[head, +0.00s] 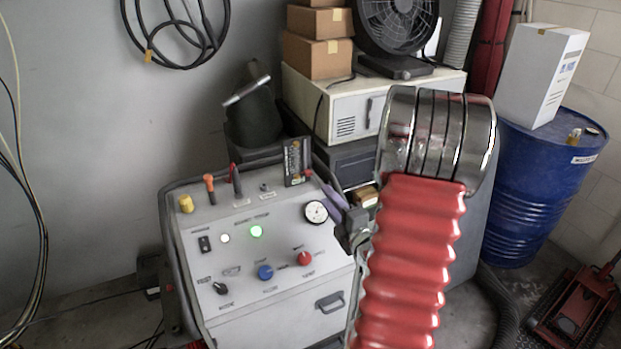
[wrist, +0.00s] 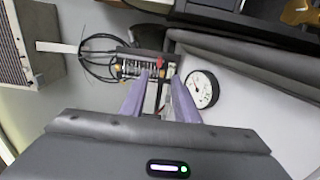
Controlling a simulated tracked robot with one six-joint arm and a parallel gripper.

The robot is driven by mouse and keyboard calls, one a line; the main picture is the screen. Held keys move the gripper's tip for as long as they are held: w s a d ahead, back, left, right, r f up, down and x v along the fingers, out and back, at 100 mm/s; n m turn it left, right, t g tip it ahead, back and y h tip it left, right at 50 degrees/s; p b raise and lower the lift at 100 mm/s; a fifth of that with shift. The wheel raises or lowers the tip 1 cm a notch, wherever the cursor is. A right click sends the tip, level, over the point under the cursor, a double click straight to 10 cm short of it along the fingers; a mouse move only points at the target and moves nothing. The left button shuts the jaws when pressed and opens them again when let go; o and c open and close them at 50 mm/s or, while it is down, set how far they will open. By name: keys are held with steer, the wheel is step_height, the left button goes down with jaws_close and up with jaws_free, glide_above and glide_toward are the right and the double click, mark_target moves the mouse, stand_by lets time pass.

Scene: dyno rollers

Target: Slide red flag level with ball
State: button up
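A dark upright gauge block (head: 298,162) with pale and orange markings stands on the back of the console top. In the wrist view the gauge block (wrist: 135,66) lies just beyond the fingertips. A small red piece, which looks like the red flag (wrist: 160,62), sits at its right end. I cannot make out the ball. My gripper (wrist: 160,80) has two purple fingers, spread apart with a gap between them, pointing at the gauge. In the head view my gripper (head: 318,184) is right of the gauge, partly hidden by my arm. I cannot tell whether the fingers touch the flag.
The console (head: 265,250) carries knobs, lamps and a round dial (head: 316,212), which is close to the right finger in the wrist view (wrist: 202,89). Black cables (wrist: 98,50) loop beside the gauge. An orange-capped handle (head: 209,183) and a yellow knob (head: 186,204) stand left of it.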

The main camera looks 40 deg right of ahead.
mark_target(310, 175)
steer(key=x, duration=1.1)
steer(key=shift+w+d, duration=0.15)
steer(key=shift+w, duration=0.15)
steer(key=shift+f, duration=0.1)
jaws_close()
steer(key=shift+s, duration=0.1)
stand_by(0.8)
